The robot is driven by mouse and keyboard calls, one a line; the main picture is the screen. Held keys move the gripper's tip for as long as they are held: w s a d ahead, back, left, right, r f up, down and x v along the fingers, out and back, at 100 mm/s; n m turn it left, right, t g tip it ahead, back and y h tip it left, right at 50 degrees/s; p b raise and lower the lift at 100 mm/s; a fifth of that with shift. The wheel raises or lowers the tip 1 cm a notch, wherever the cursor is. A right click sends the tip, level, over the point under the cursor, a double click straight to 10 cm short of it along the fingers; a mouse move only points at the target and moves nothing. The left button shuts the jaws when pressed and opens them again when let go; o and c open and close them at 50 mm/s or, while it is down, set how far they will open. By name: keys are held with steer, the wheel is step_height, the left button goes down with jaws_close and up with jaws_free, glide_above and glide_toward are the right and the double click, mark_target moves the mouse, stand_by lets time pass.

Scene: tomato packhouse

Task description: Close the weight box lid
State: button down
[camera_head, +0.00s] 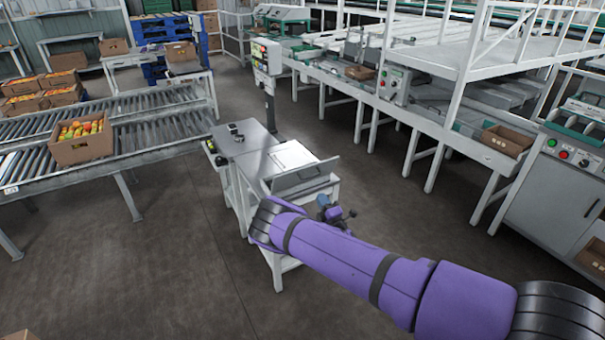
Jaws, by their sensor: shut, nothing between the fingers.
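A grey, shallow box-like piece (303,178) stands at the near right end of the work table; I take it for the weight box. A flat panel on it looks raised and tilted, but I cannot make out the hinge or how far it stands open. My purple arm crosses the lower right and partly hides the near end of the table. My gripper (345,213) is small and dark in view, just right of and below the box, beyond the arm. It is shut and empty. I cannot tell whether it touches the box.
The grey work table (240,142) carries a small dark device (235,131) and a pale flat plate (290,155). A post with a display (267,58) stands behind it. A roller conveyor with a tomato carton (82,140) is at left.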

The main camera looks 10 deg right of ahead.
mark_target(300, 170)
steer(key=shift+n+y, duration=0.7)
steer(key=shift+y, duration=0.1)
steer(key=x, duration=0.4)
steer(key=f+x, duration=0.1)
steer(key=x, duration=0.3)
steer(key=a+x, duration=0.1)
steer(key=x, duration=0.4)
steer(key=shift+w+f, duration=0.15)
steer(key=shift+w, duration=0.05)
